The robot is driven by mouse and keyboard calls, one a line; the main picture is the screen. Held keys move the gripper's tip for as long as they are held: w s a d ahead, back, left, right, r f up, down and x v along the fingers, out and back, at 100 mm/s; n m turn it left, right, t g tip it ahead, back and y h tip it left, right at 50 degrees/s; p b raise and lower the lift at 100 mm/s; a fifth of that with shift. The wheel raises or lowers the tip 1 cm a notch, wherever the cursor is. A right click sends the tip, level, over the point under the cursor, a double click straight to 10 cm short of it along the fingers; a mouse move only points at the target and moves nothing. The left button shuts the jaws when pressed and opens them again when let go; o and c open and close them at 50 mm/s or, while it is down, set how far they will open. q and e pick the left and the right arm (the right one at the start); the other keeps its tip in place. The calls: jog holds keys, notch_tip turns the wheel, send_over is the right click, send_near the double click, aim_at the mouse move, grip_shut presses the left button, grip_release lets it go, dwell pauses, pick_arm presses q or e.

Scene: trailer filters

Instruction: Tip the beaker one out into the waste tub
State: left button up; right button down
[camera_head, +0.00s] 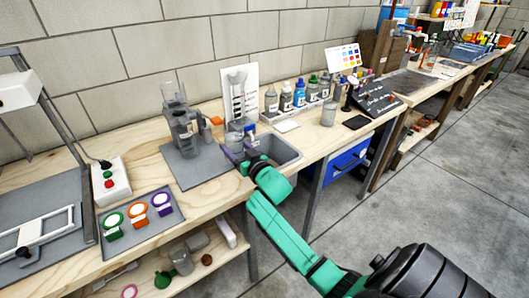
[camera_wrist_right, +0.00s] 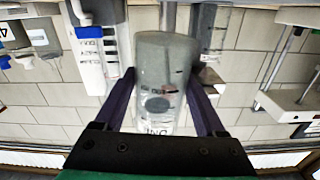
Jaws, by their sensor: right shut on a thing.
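My right gripper (camera_head: 240,160) is shut on a clear beaker (camera_wrist_right: 160,85), whose sides lie between the two purple fingers in the right wrist view. The beaker shows a grey upper part in that picture and dark lettering low down, which I cannot read surely. In the head view the held beaker is small and partly hidden by the gripper, so I cannot tell its tilt. A grey open tub (camera_head: 285,153), which looks like the waste tub, is set in the bench just right of the gripper. My left gripper is out of view.
Several bottles (camera_head: 285,100) stand in a row behind the tub. A white board (camera_head: 240,85) leans on the wall.

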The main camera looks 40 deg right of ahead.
aim_at(242, 151)
jog(key=shift+d+r+m, duration=0.25)
jog(key=shift+r+m, duration=0.05)
jog(key=shift+m, duration=0.2)
jog(key=shift+d+f+m, duration=0.3)
jog(key=shift+f+m, duration=0.15)
jog(key=shift+m, duration=0.55)
jog(key=shift+w+d+f+m+b, duration=0.1)
jog(key=shift+d+f+m+b, duration=0.2)
jog(key=shift+m, duration=0.4)
jog(key=shift+d+f+m+b, duration=0.2)
jog(key=shift+d+m+b, duration=0.2)
jog(key=shift+m, duration=0.3)
jog(key=shift+d+f+m+g+b, duration=0.15)
jog(key=shift+f+m+b, duration=0.1)
jog(key=shift+m, duration=0.3)
jog(key=shift+f+m+g+b, duration=0.1)
jog(key=shift+m+g+b, duration=0.1)
jog(key=shift+m, duration=0.35)
jog(key=shift+r+m+y, duration=0.4)
jog(key=shift+r+m, duration=0.15)
jog(key=shift+m, duration=0.25)
jog(key=shift+a+f+m, duration=0.2)
jog(key=shift+m, duration=0.6)
jog(key=shift+f+m+b, duration=0.8)
jog(key=shift+f+b, duration=0.2)
jog(key=shift+b, duration=0.45)
jog(key=shift+d+m+p, duration=0.3)
jog(key=shift+d+p, duration=0.1)
dwell(0.5)
